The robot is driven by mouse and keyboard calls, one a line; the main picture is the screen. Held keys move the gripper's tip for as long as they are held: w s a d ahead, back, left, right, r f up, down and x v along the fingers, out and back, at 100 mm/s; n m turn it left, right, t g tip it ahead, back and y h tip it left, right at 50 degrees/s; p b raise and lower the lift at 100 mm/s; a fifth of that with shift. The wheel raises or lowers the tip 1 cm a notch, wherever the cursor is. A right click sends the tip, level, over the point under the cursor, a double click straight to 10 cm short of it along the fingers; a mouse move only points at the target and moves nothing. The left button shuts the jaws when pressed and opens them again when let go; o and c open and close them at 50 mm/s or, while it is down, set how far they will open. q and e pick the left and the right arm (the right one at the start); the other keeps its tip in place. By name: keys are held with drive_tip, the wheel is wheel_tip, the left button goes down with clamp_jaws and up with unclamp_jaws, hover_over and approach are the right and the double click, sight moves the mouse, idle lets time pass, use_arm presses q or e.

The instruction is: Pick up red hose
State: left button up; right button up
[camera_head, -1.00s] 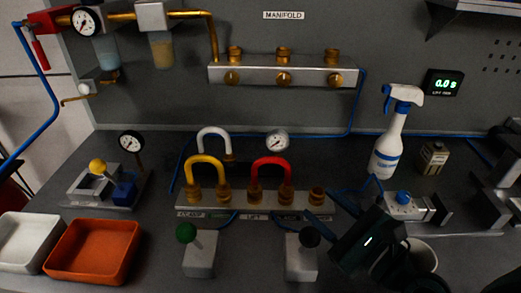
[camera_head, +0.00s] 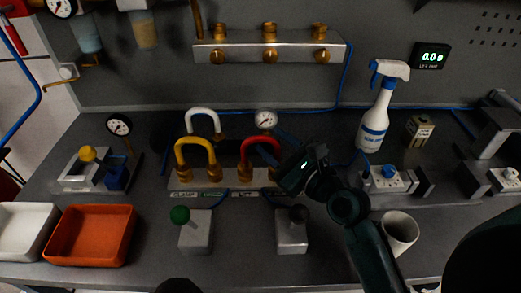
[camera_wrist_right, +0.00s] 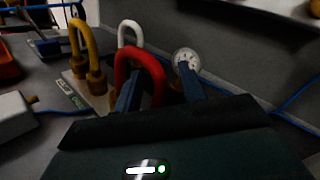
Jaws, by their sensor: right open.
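The red hose (camera_head: 247,148) is an upside-down U standing on brass fittings on the labelled strip (camera_head: 183,183). In the right wrist view the red hose (camera_wrist_right: 133,58) shows large. My right gripper (camera_head: 281,152) is open at the right side of the hose. In the right wrist view, the blue fingers of my right gripper (camera_wrist_right: 159,88) stand apart, with part of the hose between them in the picture; contact cannot be told. The hose's right leg is partly hidden by the gripper in the head view.
A yellow hose (camera_head: 194,142) stands left of the red one, a white hose (camera_head: 203,112) behind. A gauge (camera_head: 265,119) is close behind the red hose. Two levers, green (camera_head: 180,215) and black (camera_head: 298,214), stand in front. A spray bottle (camera_head: 376,122) is right.

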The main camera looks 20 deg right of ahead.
drive_tip(key=shift+x, duration=0.85)
drive_tip(key=shift+c, duration=0.2)
clamp_jaws()
